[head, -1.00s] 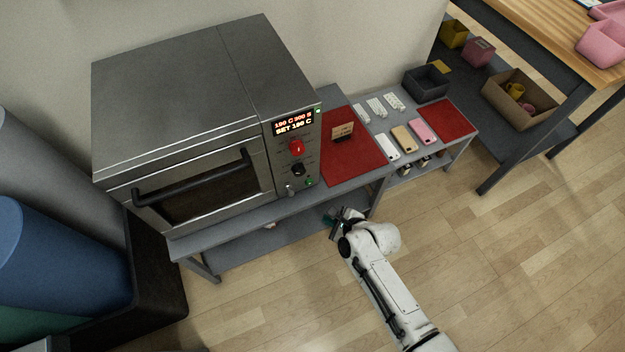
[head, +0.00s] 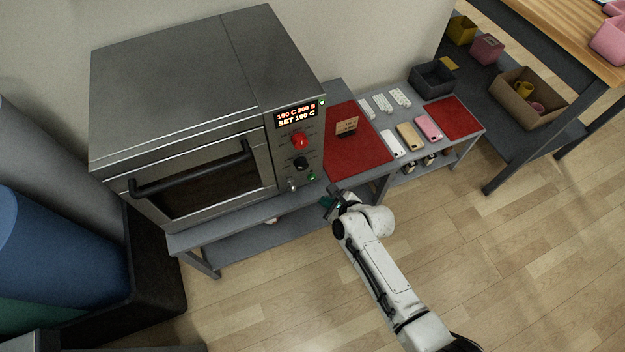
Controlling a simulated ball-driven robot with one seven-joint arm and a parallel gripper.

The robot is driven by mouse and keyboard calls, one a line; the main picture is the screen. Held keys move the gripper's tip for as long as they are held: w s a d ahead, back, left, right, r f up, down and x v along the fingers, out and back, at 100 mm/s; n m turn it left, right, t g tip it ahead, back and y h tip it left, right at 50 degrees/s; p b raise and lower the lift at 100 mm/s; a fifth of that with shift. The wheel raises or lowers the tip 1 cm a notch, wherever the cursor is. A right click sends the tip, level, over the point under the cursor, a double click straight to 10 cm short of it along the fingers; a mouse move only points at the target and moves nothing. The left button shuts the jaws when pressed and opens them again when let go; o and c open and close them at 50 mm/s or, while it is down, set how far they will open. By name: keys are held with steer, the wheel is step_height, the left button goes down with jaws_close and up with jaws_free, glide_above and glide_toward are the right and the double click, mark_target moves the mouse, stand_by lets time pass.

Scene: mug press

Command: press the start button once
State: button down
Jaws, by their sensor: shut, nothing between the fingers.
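The steel oven (head: 180,90) stands on a grey bench at the left. Its control panel has a lit display (head: 296,114) reading 190 C 200 S and SET 190 C. Below it are a red button (head: 299,141), a black knob (head: 301,163), a small green button (head: 311,178) and a small silver switch (head: 293,187). No label is legible enough to show which is the start button. My gripper (head: 331,196) is shut and empty, low in front of the bench edge, just below and right of the green button. It appears apart from the panel.
A red mat (head: 362,160) with a small card sign (head: 346,127) lies right of the oven. Phone cases (head: 409,136), a dark bin (head: 432,79) and another red mat (head: 455,117) are farther right. The floor around my arm is clear.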

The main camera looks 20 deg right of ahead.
mark_target(312, 177)
steer(key=shift+w+b, duration=0.85)
steer(key=shift+w, duration=1.7)
steer(key=shift+w, duration=0.15)
steer(key=shift+w, duration=0.25)
steer(key=shift+w, duration=0.5)
stand_by(0.9)
steer(key=shift+s, duration=0.15)
steer(key=shift+s+r+p, duration=0.15)
steer(key=shift+s+p, duration=0.2)
steer(key=shift+p, duration=0.1)
steer(key=shift+s, duration=0.4)
